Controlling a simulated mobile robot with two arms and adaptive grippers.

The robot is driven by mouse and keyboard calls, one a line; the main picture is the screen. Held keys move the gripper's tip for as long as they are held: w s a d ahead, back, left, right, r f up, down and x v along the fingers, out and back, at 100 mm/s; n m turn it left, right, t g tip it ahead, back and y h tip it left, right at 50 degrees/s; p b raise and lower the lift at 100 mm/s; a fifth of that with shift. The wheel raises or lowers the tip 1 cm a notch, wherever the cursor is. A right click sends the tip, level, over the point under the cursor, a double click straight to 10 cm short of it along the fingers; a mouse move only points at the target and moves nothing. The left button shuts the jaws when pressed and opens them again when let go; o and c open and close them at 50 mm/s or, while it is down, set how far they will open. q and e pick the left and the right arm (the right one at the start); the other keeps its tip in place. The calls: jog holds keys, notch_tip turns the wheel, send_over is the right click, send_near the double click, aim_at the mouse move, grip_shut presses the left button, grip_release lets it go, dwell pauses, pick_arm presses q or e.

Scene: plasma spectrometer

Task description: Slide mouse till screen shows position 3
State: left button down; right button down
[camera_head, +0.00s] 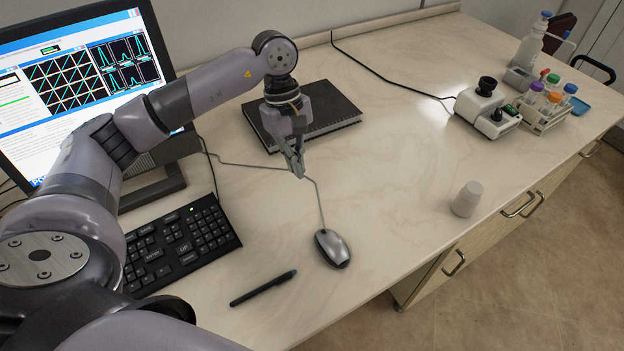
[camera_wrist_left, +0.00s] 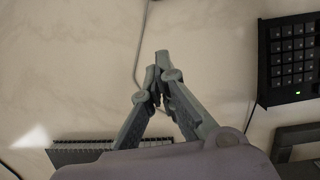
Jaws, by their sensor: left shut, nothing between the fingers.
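The silver-grey mouse (camera_head: 332,248) lies on the bench at the middle front, its cord running back from it. My left gripper (camera_head: 299,174) is above the bench behind the mouse, apart from it, near the cord. It is shut and empty. In the left wrist view the shut fingertips (camera_wrist_left: 160,62) point over bare bench beside the cord (camera_wrist_left: 139,62), and the mouse is not seen. The screen (camera_head: 75,85) at the left shows graphs and a grid of plots, partly hidden by my left arm; I cannot read a position on it. My right gripper is not in view.
A black keyboard (camera_head: 178,242) lies left of the mouse and a black pen (camera_head: 263,288) in front of it. A dark notebook (camera_head: 318,117) lies behind my gripper. A white cup (camera_head: 467,199), a microscope-like device (camera_head: 487,108) and a tube rack (camera_head: 545,112) stand right. The middle bench is clear.

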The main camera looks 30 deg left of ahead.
aim_at(320, 227)
pick_arm(q)
jog(key=p+x, duration=0.1)
jog(key=x, duration=0.2)
jog(key=p+x, duration=0.1)
jog(key=x, duration=0.2)
jog(key=p+x, duration=0.1)
jog(key=x, duration=0.3)
jog(key=shift+s, duration=0.3)
jog(key=shift+s+d+r+p, duration=0.1)
jog(key=shift+s+d+p, duration=0.15)
jog(key=shift+d+p, duration=0.3)
jog(key=shift+s+d+r+p, duration=0.15)
jog(key=shift+s+d+p, duration=0.2)
jog(key=shift+d, duration=0.35)
jog(key=shift+s+d+f, duration=0.15)
jog(key=shift+s+d, duration=0.1)
jog(key=shift+d, duration=0.35)
jog(key=shift+s+d+f, duration=0.1)
jog(key=shift+d+f, duration=0.05)
jog(key=shift+d, duration=0.15)
jog(key=shift+s+d+b, duration=0.3)
jog(key=shift+d+b, duration=0.3)
jog(key=shift+b, duration=0.1)
